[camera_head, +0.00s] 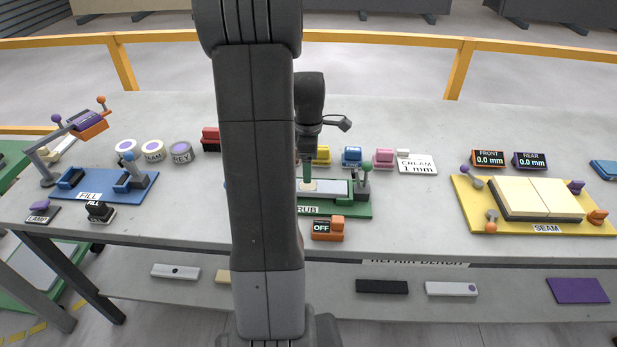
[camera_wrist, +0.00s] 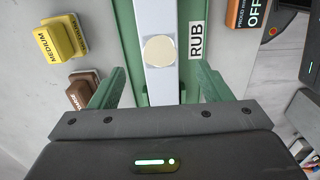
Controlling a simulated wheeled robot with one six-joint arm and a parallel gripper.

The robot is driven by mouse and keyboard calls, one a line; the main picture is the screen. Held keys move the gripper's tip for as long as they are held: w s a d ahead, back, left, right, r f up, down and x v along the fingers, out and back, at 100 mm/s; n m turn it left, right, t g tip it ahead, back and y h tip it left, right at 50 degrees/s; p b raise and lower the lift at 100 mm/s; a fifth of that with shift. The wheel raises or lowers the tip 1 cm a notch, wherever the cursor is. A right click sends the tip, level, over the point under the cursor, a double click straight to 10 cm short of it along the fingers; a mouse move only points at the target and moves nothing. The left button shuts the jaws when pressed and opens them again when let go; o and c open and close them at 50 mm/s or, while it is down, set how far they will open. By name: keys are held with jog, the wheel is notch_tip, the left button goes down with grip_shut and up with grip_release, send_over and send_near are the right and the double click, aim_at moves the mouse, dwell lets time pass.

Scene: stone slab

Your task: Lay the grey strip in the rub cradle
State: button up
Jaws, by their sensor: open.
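The grey strip (camera_head: 328,187) lies in the green rub cradle (camera_head: 352,209), partly hidden by my arm in the head view. In the wrist view the strip (camera_wrist: 158,25) runs lengthwise between the cradle's green sides (camera_wrist: 128,35), with a round cream patch on it. My gripper (camera_head: 306,176) is over the left part of the strip. In the wrist view my gripper (camera_wrist: 157,88) is open, with one green finger on each side of the strip and a gap to each. Whether the strip is fully seated, I cannot tell.
An orange OFF box (camera_head: 327,229) stands before the cradle; a green-knobbed lever (camera_head: 364,182) stands at its right. Yellow (camera_wrist: 62,38) and brown (camera_wrist: 82,90) blocks lie beside it. The blue fill station (camera_head: 100,186) is left, the yellow seam station (camera_head: 470,195) right.

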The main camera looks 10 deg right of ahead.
aim_at(309, 186)
notch_tip(309, 186, up, 5)
jog(key=shift+r, duration=0.1)
dwell(0.4)
notch_tip(309, 186, down, 13)
jog(key=shift+r, duration=2.1)
